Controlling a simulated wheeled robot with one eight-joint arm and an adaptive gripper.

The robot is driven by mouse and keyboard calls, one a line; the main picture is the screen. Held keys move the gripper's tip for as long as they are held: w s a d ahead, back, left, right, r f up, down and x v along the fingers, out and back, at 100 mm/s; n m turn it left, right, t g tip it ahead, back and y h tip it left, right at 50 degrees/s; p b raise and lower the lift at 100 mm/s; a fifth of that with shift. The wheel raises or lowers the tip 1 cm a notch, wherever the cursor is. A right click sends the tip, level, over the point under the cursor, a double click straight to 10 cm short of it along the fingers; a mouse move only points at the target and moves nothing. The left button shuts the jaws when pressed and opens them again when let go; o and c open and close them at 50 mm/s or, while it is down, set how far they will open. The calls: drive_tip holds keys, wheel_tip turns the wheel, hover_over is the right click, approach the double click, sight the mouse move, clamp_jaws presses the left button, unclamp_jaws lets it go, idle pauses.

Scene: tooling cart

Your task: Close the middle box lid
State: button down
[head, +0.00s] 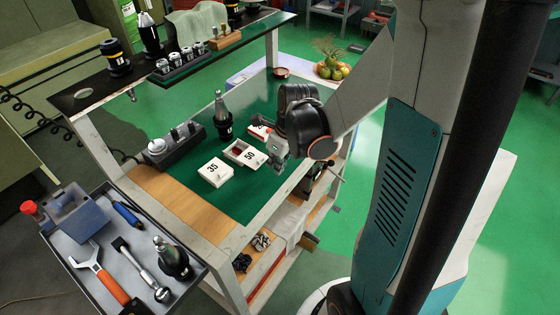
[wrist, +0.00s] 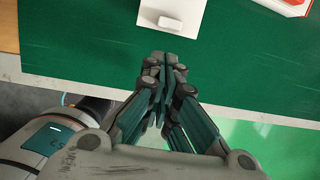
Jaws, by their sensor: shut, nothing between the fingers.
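The middle box (head: 233,148) is a small white box on the green table top, and part of its inside shows. A white panel marked 50 (head: 251,157) lies at its right side, apparently its lid swung open. My gripper (head: 278,152) is just right of this panel; I cannot tell whether they touch. In the wrist view my gripper (wrist: 163,68) is shut and empty, with its tips near a white panel (wrist: 180,8) that has a small light tab (wrist: 170,23).
A closed white box marked 35 (head: 215,172) sits to the left, and a red-and-white box (head: 260,132) sits behind. A dark bottle (head: 222,118) and a grey holder (head: 175,145) stand further left. A shelf (head: 200,65) spans the back. The front green surface is clear.

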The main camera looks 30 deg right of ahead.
sight(252, 157)
drive_tip(key=shift+w+a, duration=0.3)
drive_tip(key=shift+w, duration=0.5)
drive_tip(key=w, duration=0.2)
drive_tip(key=w+a, duration=0.1)
drive_tip(key=w, duration=0.1)
drive_tip(key=w+a, duration=0.1)
drive_tip(key=w, duration=0.1)
drive_tip(key=shift+w+a+b, duration=0.1)
drive_tip(key=shift+a+b, duration=0.05)
drive_tip(key=shift+b, duration=0.15)
